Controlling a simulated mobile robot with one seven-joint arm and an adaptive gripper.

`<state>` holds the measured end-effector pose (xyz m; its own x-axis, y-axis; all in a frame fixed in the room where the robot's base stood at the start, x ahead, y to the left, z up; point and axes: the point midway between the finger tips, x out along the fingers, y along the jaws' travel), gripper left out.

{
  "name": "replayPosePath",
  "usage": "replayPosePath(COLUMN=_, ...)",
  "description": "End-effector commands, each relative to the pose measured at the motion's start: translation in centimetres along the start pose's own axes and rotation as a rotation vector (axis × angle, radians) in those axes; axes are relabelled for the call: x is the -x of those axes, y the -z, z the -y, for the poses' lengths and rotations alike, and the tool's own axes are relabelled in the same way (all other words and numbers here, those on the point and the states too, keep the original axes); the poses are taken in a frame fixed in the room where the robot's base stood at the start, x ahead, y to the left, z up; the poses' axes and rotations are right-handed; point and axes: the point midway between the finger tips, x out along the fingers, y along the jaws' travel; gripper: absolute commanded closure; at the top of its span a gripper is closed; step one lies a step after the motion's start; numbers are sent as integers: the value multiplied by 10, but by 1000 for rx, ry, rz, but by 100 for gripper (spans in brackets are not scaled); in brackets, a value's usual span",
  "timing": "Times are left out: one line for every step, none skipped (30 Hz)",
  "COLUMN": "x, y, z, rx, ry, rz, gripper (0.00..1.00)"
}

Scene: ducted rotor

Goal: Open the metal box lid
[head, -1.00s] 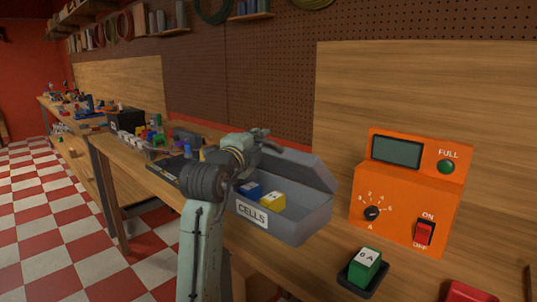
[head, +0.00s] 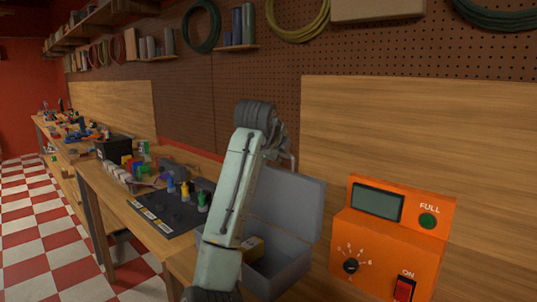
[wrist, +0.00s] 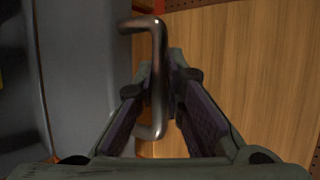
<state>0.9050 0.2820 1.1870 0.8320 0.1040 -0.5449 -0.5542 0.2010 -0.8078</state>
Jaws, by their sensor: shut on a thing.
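The grey metal box (head: 288,270) stands on the bench, with its lid (head: 291,203) raised and standing nearly upright at the back. In the wrist view the lid is the grey panel (wrist: 85,80) on the left, with a bent metal handle (wrist: 158,75) on it. My gripper (wrist: 158,100) is shut on the handle, with one finger on each side of the bar. In the head view, my arm hides the box's left part and most of the gripper. A yellow block (head: 253,248) shows inside the box.
An orange charger (head: 388,240) with a screen, dial and switch stands to the right of the box. A dark mat (head: 165,222) with coloured pieces lies to the left. A wooden panel and pegboard rise behind the lid.

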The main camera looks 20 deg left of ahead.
Motion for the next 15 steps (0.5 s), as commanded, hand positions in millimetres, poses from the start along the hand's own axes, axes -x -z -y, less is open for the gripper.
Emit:
replayPosePath(x=-4, y=2, z=4, rx=-8, ry=-21, rz=1, gripper=100)
replayPosePath(x=-6, y=3, z=6, rx=-13, ry=-33, rz=2, gripper=100)
replayPosePath(x=-9, y=4, z=7, rx=-20, ry=-48, rz=2, gripper=100)
replayPosePath(x=-11, y=5, z=8, rx=-25, ry=-58, rz=2, gripper=100)
replayPosePath(x=-13, y=6, z=9, rx=-29, ry=-68, rz=2, gripper=100)
replayPosePath(x=-16, y=6, z=9, rx=-33, ry=-80, rz=3, gripper=100)
replayPosePath(x=-17, y=7, z=9, rx=-35, ry=-88, rz=2, gripper=100)
replayPosePath(x=-18, y=8, z=10, rx=-38, ry=-94, rz=2, gripper=100)
replayPosePath(x=-20, y=8, z=11, rx=-42, ry=-101, rz=2, gripper=100)
replayPosePath(x=-21, y=9, z=11, rx=-44, ry=-106, rz=2, gripper=100)
replayPosePath(x=-22, y=9, z=11, rx=-45, ry=-110, rz=2, gripper=100)
replayPosePath(x=-23, y=9, z=11, rx=-47, ry=-114, rz=2, gripper=100)
replayPosePath(x=-23, y=9, z=11, rx=-48, ry=-116, rz=2, gripper=100)
replayPosePath(x=-24, y=9, z=11, rx=-49, ry=-118, rz=2, gripper=100)
replayPosePath(x=-24, y=9, z=11, rx=-49, ry=-120, rz=2, gripper=100)
